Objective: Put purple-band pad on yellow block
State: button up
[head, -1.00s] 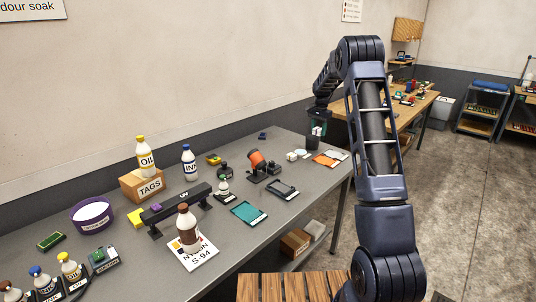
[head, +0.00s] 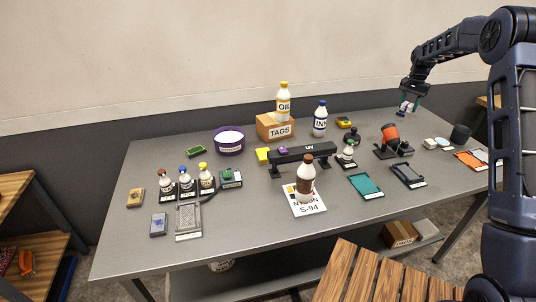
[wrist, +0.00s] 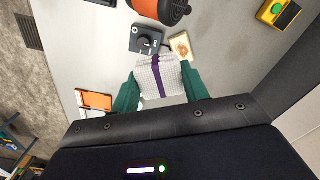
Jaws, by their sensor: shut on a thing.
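The purple-band pad (wrist: 158,80) is a white waffle-textured pad with a purple band across it. In the wrist view it sits between the green fingers of my gripper (wrist: 160,92), which is shut on it. In the head view my gripper (head: 408,104) is raised over the back right of the grey table, with the pale pad small between its fingers. The yellow block (head: 263,155) stands on the table left of the black UV lamp bar, well to the left of my gripper. A small purple thing (head: 283,150) shows close to its right.
An orange device (head: 390,138) stands below my gripper.

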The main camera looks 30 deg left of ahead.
jog(key=s+a+n, duration=0.2)
jog(key=s+a, duration=0.1)
jog(key=a, duration=0.4)
jog(key=s+a+n, duration=0.1)
jog(key=s+a, duration=0.1)
jog(key=a, duration=0.6)
jog(key=r+n, duration=0.2)
jog(key=n, duration=0.7)
send_over(264, 153)
notch_tip(264, 153, down, 20)
jog(key=shift+w+r, duration=0.1)
jog(key=shift+f, duration=0.25)
jog(key=o, duration=1)
jog(key=shift+c, duration=0.2)
jog(key=shift+r, duration=0.1)
